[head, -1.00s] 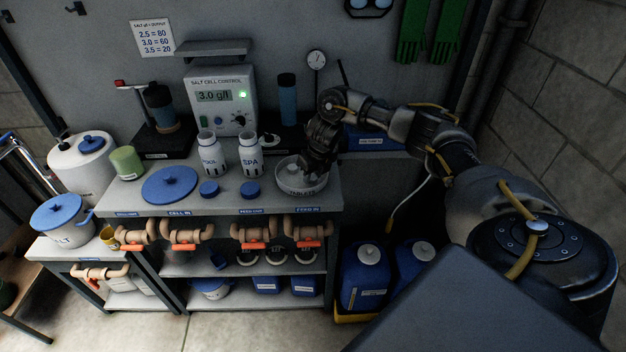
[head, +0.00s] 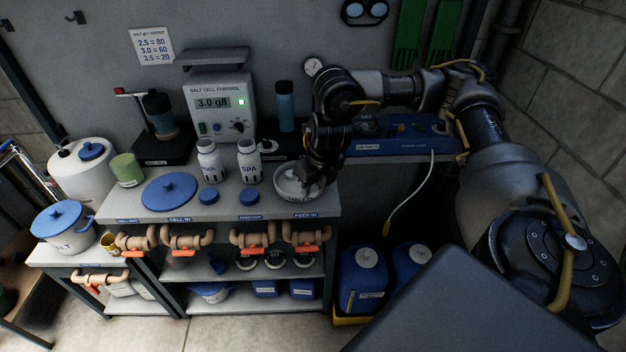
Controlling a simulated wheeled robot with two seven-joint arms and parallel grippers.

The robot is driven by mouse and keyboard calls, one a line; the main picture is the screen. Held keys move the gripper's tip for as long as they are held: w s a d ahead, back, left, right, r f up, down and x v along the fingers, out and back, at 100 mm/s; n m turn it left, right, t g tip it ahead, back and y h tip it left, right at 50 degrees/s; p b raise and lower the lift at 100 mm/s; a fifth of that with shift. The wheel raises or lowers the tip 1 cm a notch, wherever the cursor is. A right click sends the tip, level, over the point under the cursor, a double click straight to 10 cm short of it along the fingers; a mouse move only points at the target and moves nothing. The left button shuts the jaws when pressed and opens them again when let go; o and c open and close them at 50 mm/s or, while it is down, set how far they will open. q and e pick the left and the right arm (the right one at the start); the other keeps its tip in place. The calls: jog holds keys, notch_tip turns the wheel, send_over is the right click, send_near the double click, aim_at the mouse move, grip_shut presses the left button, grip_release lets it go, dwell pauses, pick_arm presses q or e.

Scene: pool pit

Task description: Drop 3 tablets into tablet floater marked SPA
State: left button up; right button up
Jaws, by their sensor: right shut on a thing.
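The SPA floater (head: 250,167) is a white bottle-shaped container with an open top, upright on the bench. A similar white floater (head: 210,168), its label partly legible as POOL, stands to its left. The round grey tablets dish (head: 286,184) sits near the bench's right end. My right gripper (head: 317,180) points down at the right side of this dish, right of the SPA floater. It is shut on a tablet, which its dark fingers hide. The inside of the dish is partly covered by the gripper. My left gripper is not in view.
Two small blue caps (head: 249,197) lie in front of the floaters, with a large blue lid (head: 169,191) to their left. The salt cell control box (head: 219,108) stands behind. Pipes with orange valve handles (head: 251,251) run below the bench's front edge.

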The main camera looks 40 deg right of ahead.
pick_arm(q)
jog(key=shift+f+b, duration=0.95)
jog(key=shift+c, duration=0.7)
pick_arm(e)
jog(key=s+a+n+g+y, duration=0.1)
jog(key=a+n+g, duration=0.1)
jog(key=a+n, duration=0.5)
jog(key=s+a+n+g+y, duration=0.1)
jog(key=a+n, duration=0.7)
jog(key=n, duration=1.1)
jog(key=shift+s+g+y, duration=0.3)
jog(key=shift+s+g, duration=0.45)
jog(key=shift+g, duration=0.35)
